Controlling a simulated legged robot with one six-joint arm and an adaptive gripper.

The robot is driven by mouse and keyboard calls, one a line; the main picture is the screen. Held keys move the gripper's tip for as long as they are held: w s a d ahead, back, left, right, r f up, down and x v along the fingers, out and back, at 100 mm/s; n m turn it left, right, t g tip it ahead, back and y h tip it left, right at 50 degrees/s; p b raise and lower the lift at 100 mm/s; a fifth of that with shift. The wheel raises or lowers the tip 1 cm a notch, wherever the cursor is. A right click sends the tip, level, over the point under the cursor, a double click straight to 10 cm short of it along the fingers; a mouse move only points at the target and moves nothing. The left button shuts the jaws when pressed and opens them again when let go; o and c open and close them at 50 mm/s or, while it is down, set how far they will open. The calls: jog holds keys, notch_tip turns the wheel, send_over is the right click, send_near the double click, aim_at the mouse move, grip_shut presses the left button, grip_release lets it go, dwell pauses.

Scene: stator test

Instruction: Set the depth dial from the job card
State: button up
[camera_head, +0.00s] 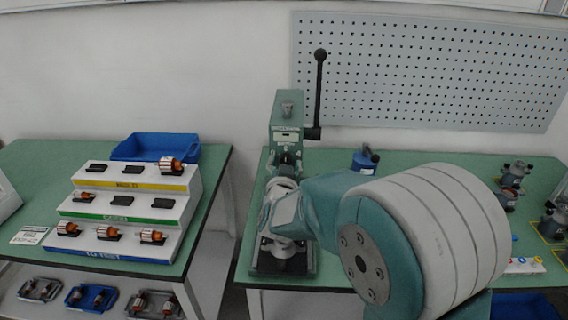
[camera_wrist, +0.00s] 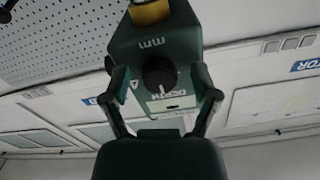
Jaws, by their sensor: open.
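The green press (camera_head: 286,128), with a long black lever (camera_head: 319,95), stands on the right-hand bench. In the wrist view its green housing (camera_wrist: 157,45) carries a round black depth dial (camera_wrist: 160,72) with a white pointer mark. A label with partly readable lettering is beside the dial. My gripper (camera_wrist: 160,82) is open, its two fingers on either side of the dial and apart from it.
A stepped rack (camera_head: 130,205) with several rotor parts and a blue bin (camera_head: 155,147) are on the left bench. A blue device (camera_head: 364,160) stands right of the press. Several motor-like parts (camera_head: 507,195) sit at the far right. A perforated panel (camera_head: 430,70) hangs behind.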

jog(key=shift+d, duration=0.1)
jog(key=c, duration=0.3)
grip_shut()
jog(key=shift+m, duration=0.3)
jog(key=m, duration=1.1)
jog(key=shift+s+a, duration=0.1)
jog(key=shift+a, duration=0.1)
jog(key=shift+f+m, duration=0.1)
jog(key=shift+m, duration=0.2)
